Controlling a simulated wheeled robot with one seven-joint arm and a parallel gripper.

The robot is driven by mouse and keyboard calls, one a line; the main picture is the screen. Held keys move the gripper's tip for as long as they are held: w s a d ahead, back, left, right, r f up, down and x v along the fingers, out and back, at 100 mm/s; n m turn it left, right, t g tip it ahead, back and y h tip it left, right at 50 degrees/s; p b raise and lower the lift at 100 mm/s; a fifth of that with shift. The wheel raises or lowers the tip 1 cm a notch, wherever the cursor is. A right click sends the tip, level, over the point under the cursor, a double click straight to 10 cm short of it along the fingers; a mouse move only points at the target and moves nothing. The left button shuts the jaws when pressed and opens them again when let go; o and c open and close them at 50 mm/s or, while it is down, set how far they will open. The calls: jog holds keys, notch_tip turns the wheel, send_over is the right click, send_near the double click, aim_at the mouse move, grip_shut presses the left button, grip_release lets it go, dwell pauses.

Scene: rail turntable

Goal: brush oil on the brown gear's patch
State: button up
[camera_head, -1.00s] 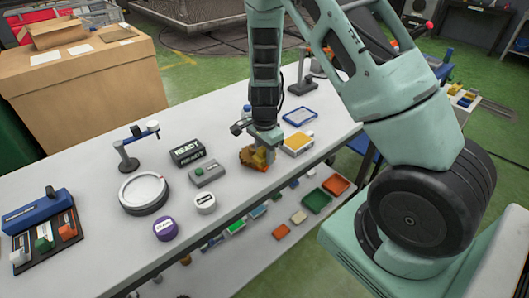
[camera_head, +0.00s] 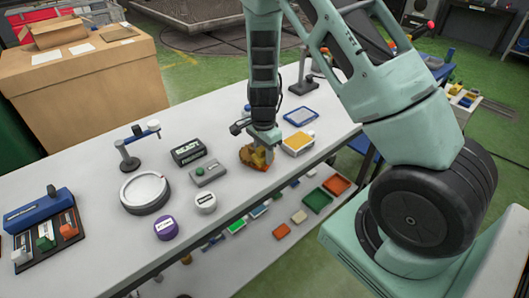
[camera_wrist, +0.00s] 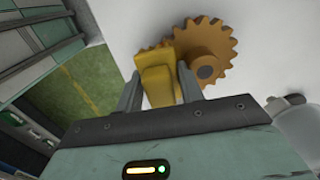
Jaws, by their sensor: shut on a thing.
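The brown gear (camera_head: 247,154) is on the white table below my gripper (camera_head: 263,146). In the wrist view the toothed brown gear (camera_wrist: 208,48) shows its dark hub, with more brown teeth behind a yellow block (camera_wrist: 155,72). My gripper (camera_wrist: 159,88) is shut on this yellow block, one finger on each side. The block touches or overlaps the gear; I cannot tell if they are joined. A small orange-red part shows at the gear's lower edge in the head view. I cannot make out a patch, and no brush is clearly visible.
A round turntable (camera_head: 127,203), a grey box with a green button (camera_head: 203,182), a READY display (camera_head: 187,162), and white (camera_head: 205,209) and purple (camera_head: 165,234) discs stand left. A yellow-topped tray (camera_head: 293,150) is close on the right. A tool rack (camera_head: 75,234) is far left. The table's front edge is near.

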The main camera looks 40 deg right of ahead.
jog(key=shift+s, duration=0.15)
jog(key=shift+s, duration=0.25)
jog(key=shift+w, duration=0.2)
dwell(1.3)
jog(key=shift+s, duration=0.25)
jog(key=shift+w+p, duration=0.2)
jog(key=shift+p, duration=0.15)
jog(key=shift+w, duration=0.25)
jog(key=shift+s, duration=0.2)
dwell(0.5)
jog(key=shift+s, duration=0.25)
